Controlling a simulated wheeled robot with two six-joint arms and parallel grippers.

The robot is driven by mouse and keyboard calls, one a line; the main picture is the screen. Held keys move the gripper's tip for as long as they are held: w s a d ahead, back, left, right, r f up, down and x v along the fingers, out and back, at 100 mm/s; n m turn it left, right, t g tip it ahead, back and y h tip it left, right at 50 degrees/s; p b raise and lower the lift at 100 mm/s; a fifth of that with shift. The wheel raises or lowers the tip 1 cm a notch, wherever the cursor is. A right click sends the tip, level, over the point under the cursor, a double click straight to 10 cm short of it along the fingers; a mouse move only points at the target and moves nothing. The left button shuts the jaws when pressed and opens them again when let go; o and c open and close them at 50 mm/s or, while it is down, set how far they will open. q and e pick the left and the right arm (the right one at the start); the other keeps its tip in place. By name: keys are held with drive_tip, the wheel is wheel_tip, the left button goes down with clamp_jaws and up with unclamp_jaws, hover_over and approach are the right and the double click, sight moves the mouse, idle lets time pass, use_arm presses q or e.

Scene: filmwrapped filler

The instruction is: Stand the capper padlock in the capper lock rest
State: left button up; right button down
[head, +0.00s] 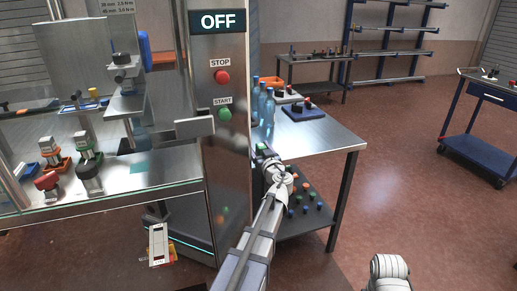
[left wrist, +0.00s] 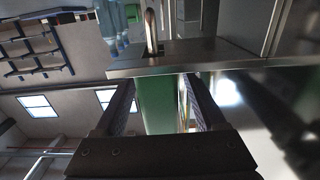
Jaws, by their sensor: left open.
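My left gripper (head: 265,156) is at the right side of the machine's steel column. In the left wrist view my left gripper (left wrist: 158,100) is open, with a finger on either side of a green block (left wrist: 155,105), which looks like the padlock's body. Contact with the fingers cannot be told. The green block meets the edge of a steel plate (left wrist: 220,55), which may be the lock rest. A metal loop (left wrist: 151,30), like a shackle, shows on the plate's other side. In the head view only a bit of green (head: 262,147) shows at the gripper tip. My right gripper is not in view.
The steel column (head: 224,160) with its OFF sign and STOP and START buttons stands close left of my left gripper. A steel table (head: 330,137) with blue bottles (head: 267,105) is behind it. A blue cart (head: 480,153) stands far right. The floor between is clear.

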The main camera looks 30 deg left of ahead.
use_arm(q)
drive_tip(key=v, duration=0.7)
drive_tip(key=shift+s+d, duration=0.25)
drive_tip(key=s+d+f+m+g+h+p, duration=0.3)
drive_tip(key=s+d, duration=0.5)
drive_tip(key=d, duration=0.3)
drive_tip(key=s+d+f+m+g+h+p, duration=0.4)
drive_tip(key=s+d, duration=0.4)
drive_tip(key=d, duration=0.3)
drive_tip(key=s+d+f+m+g+h+p, duration=0.4)
drive_tip(key=s+d, duration=0.4)
drive_tip(key=d, duration=0.3)
drive_tip(key=m+g+h, duration=0.1)
drive_tip(key=m, duration=0.1)
drive_tip(key=shift+d+m+h, duration=0.15)
drive_tip(key=shift+m+h, duration=0.15)
drive_tip(key=shift+m, duration=0.1)
